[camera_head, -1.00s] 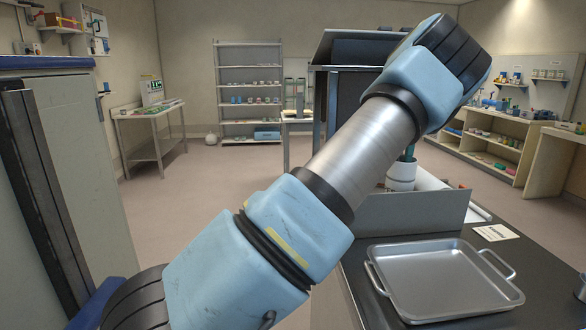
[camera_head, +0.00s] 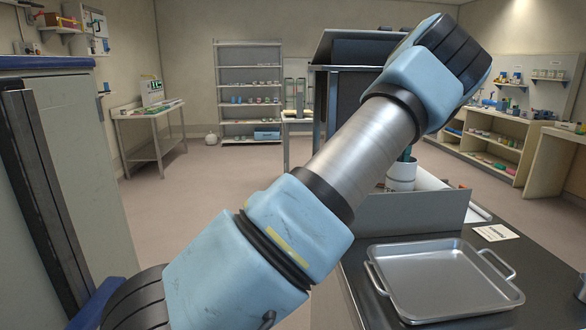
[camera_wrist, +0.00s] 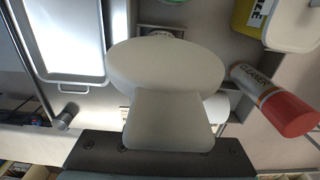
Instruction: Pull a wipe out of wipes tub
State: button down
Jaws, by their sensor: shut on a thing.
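In the wrist view, my gripper (camera_wrist: 166,110) shows as a pale oval pad on a tapering stem, fixed to a dark mount with screws. The near pad hides the far finger and whatever lies between them, so the held thing cannot be seen. A pale rounded object (camera_wrist: 216,108) shows partly behind the pad's right side; I cannot tell whether it is the wipes tub. In the head view, my arm hides the gripper. A white cylindrical container (camera_head: 401,176) stands partly behind my arm. No wipe can be made out clearly in either view.
A metal tray (camera_head: 440,280) with handles lies on the dark bench, with a low grey panel (camera_head: 410,222) behind it and a pale card (camera_head: 495,232) beside. A red-capped cleaner bottle (camera_wrist: 268,97) and a yellow container (camera_wrist: 243,15) are close to my gripper's right in the wrist view.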

jog(key=shift+r, duration=2.5)
jog(key=shift+s+a+r+b, duration=0.2)
jog(key=shift+s+a+b, duration=0.15)
jog(key=shift+s+b, duration=0.2)
jog(key=shift+s+a+r+b, duration=0.15)
jog(key=shift+s+a+b, duration=0.25)
jog(key=shift+b, duration=0.1)
jog(key=shift+s+a+r+b, duration=0.3)
jog(key=shift+s+a+r, duration=0.1)
jog(key=shift+s, duration=0.15)
jog(key=shift+s+a+r+b, duration=0.3)
jog(key=shift+s+a, duration=0.1)
jog(key=shift+s, duration=0.1)
